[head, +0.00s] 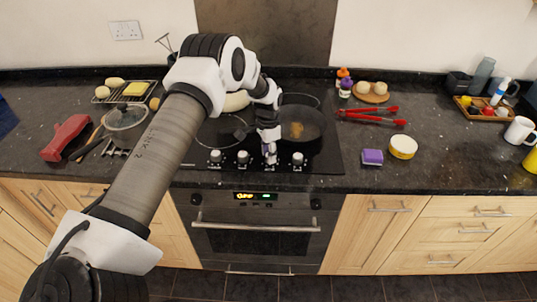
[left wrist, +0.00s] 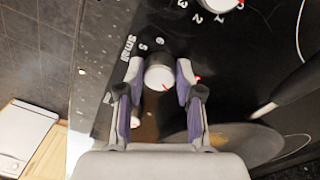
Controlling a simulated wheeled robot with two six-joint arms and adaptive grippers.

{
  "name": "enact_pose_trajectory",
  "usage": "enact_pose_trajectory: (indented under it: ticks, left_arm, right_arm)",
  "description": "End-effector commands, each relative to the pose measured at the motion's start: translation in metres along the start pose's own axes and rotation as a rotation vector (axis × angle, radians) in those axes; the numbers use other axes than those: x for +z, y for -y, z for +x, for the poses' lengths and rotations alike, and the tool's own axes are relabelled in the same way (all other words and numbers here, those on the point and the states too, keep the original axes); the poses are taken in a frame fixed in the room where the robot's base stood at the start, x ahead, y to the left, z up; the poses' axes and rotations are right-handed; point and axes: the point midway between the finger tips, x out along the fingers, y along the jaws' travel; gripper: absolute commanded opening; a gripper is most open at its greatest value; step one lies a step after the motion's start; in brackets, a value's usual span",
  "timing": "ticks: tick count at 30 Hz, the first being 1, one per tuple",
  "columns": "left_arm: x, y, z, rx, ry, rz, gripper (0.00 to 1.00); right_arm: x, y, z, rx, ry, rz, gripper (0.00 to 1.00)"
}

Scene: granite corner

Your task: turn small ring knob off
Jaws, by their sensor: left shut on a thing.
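The small ring knob (left wrist: 159,75) is a round white-topped knob on the black hob, with a red mark near its edge. The word "Small" and some digits are printed beside it in the left wrist view. My left gripper (left wrist: 157,77) has its purple-padded fingers on both sides of the knob and is shut on it. In the head view my left gripper (head: 269,152) reaches down to the front knob row and hides most of this knob. My right gripper is in neither view.
Other knobs stand in the row, one (head: 242,157) to the left and one (head: 298,159) to the right. A dark frying pan (head: 302,125) stands on the hob close to my gripper.

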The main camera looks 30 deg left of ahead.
Motion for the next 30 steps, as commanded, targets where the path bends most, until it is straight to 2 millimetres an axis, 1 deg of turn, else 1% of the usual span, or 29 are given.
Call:
enact_pose_trajectory:
  ticks: [1, 6, 16, 22, 30]
  left_arm:
    - [0.0, -0.001, 0.004, 0.002, -0.001, -0.034, 0.01]
    - [0.001, -0.002, 0.004, 0.003, -0.007, -0.173, 0.01]
    - [0.001, -0.002, 0.003, 0.002, -0.018, -0.411, 0.01]
    - [0.001, -0.002, 0.002, 0.002, -0.022, -0.495, 0.01]
    - [0.001, -0.002, 0.002, 0.002, -0.024, -0.531, 0.01]
  right_arm:
    - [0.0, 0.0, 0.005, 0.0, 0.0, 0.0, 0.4]
    - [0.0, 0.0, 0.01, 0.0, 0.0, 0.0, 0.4]
    - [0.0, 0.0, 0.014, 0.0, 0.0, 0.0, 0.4]
    - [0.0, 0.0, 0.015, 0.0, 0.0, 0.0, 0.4]
    - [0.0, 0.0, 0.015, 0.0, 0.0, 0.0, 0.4]
